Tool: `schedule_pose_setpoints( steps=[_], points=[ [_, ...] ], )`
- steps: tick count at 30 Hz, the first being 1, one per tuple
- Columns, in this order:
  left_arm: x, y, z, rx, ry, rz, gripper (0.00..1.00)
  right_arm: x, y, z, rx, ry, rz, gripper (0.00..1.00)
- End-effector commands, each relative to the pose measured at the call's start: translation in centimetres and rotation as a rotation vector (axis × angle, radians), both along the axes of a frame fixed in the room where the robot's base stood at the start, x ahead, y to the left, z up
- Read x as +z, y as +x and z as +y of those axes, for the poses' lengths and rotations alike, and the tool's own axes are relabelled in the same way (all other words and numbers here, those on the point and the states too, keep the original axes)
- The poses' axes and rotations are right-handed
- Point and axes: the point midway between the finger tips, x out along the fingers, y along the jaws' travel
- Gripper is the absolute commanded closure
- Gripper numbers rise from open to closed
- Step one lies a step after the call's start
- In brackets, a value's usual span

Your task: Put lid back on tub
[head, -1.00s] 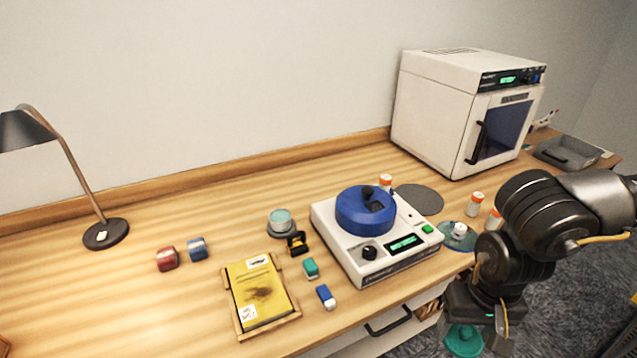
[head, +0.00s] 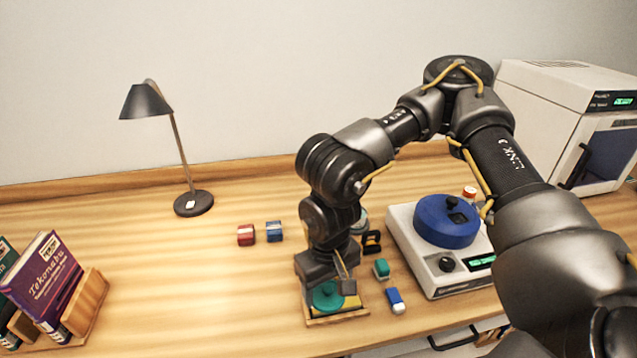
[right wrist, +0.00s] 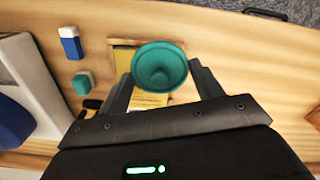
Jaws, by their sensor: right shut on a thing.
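The round teal lid (head: 324,297) is in my right gripper (head: 328,286), which is shut on it above the yellow book in its wooden tray. The right wrist view shows the lid (right wrist: 160,66) between the two fingers, with a rounded hollow at its centre. What looks like the open tub (head: 361,222), with teal showing inside, stands behind my right forearm, and most of it is hidden. The gripper is nearer the front edge than the tub, and apart from it. My left gripper is in neither view.
A teal block (head: 381,268), a blue-and-white block (head: 395,300) and a black-and-yellow item (head: 372,241) lie right of the gripper. A white machine (head: 430,270) with a blue top stands beyond them. Red (head: 246,235) and blue (head: 274,231) items lie left. The table's left middle is clear.

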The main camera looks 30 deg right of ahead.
Motion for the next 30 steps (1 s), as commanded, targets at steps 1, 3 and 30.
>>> schedule_pose_setpoints(
  steps=[1,3,30],
  points=[
    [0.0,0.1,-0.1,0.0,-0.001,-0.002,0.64,0.0,0.0,0.0,-0.001,0.0,0.0,0.56],
    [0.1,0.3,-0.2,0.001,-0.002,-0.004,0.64,0.1,0.2,0.0,-0.016,0.0,0.0,0.56],
    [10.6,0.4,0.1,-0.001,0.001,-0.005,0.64,3.4,20.5,-20.5,-2.527,-0.004,-0.001,0.55]
  ],
)
